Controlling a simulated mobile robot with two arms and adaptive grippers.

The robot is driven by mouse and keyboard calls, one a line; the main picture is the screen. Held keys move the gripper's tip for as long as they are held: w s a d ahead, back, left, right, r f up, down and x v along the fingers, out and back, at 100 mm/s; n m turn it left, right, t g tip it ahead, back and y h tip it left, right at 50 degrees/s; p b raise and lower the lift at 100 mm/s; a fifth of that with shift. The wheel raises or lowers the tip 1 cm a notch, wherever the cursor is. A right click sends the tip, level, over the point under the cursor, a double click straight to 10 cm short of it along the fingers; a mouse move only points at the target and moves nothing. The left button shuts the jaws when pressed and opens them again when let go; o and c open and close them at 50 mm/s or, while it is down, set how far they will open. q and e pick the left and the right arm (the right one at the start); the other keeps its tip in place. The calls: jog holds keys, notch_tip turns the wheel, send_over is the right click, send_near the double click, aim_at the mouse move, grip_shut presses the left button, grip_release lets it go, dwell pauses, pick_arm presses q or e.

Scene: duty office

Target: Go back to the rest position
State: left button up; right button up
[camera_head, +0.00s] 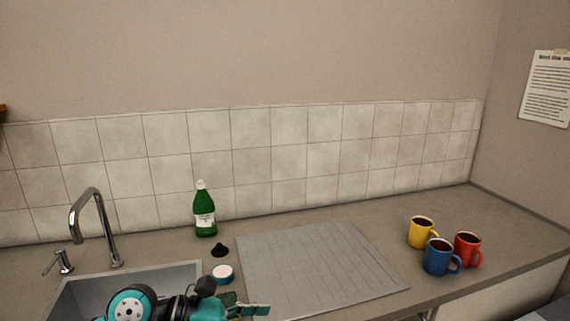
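My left gripper (256,309) is low in the head view, at the front edge of the grey ridged drainboard. It points right, and its teal fingers are seen nearly edge-on, so I cannot tell whether they are open or shut. Nothing is clearly seen between them. My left arm comes in along the bottom, in front of the sink (190,274). My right gripper is not in view.
A green bottle (205,215), a small black object (219,250) and a round white-topped item (222,272) stand between sink and drainboard (320,265). A chrome faucet (93,215) rises left. Yellow (420,234), blue (438,259) and red (466,250) mugs stand at right.

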pick_arm(q)
notch_tip(320, 180, up, 10)
jog(key=w+n+t+h, duration=0.1)
jog(key=n+t+h, duration=0.5)
jog(key=n+t, duration=0.45)
jog(key=w+a+f+n+t+y, duration=0.25)
jog(key=a+n+t+y, duration=0.7)
jog(key=n, duration=0.75)
jog(key=s+a+f+n+g+y, duration=0.2)
jog(key=a+f+n+g+y, duration=0.55)
jog(key=f+n+y, duration=0.6)
jog(key=s+f+n+g+h, duration=0.3)
jog(key=s+f+n+g, duration=0.55)
jog(key=s+f, duration=1.2)
notch_tip(320, 180, down, 25)
jog(key=s+m+g, duration=0.3)
jog(key=g, duration=0.1)
jog(key=s+a+f, duration=0.3)
jog(key=s+f, duration=1.1)
jog(key=f, duration=0.1)
jog(key=shift+s+g, duration=0.35)
jog(key=shift+g, duration=0.05)
